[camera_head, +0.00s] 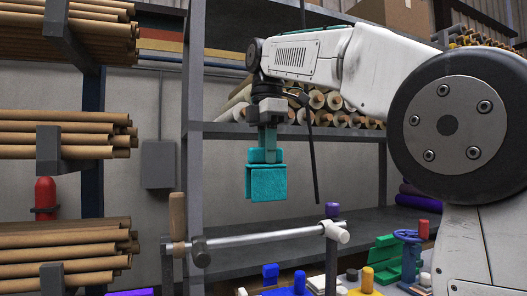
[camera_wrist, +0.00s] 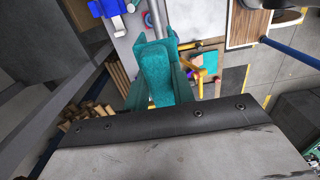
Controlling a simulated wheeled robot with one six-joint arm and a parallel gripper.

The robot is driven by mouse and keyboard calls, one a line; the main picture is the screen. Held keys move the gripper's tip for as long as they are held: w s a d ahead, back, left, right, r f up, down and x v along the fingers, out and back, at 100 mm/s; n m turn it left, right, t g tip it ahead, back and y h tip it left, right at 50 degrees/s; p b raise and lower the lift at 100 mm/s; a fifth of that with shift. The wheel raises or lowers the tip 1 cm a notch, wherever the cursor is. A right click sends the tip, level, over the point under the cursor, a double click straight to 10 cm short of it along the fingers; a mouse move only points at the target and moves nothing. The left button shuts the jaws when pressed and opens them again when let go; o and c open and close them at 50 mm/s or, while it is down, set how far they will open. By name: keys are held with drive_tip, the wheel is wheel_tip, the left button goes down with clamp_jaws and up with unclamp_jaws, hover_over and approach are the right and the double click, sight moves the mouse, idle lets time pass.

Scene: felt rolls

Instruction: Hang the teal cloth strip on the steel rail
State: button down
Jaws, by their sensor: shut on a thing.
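The teal cloth strip (camera_head: 266,184) hangs folded below my gripper (camera_head: 269,153) in the head view, its two flaps hanging down. My gripper points down and is shut on the top of the cloth. The steel rail (camera_head: 265,238) runs level below the cloth, between two end posts, and a clear gap shows between them. In the wrist view the teal cloth (camera_wrist: 156,72) fills the middle, and part of the rail (camera_wrist: 158,14) shows beyond it. The cloth hides the rest of the rail there, and the fingertips are not clear.
A wooden handle (camera_head: 178,216) stands upright at the rail's left end. Blue, yellow and green parts (camera_head: 285,276) sit on the bench below. A grey shelf (camera_head: 290,131) with several rolls stands behind my gripper. Stacks of brown rolls (camera_head: 62,134) fill the left side.

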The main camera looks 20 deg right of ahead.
sight(269, 180)
drive_tip(key=shift+d, duration=0.1)
drive_tip(key=shift+d+f, duration=0.15)
drive_tip(key=shift+d, duration=0.05)
drive_tip(key=shift+f, duration=6.55)
drive_tip(key=shift+f, duration=0.4)
drive_tip(key=c, duration=1.1)
unclamp_jaws()
drive_tip(key=shift+r, duration=0.1)
wheel_tip(269, 180, up, 8)
drive_tip(key=shift+f, duration=0.2)
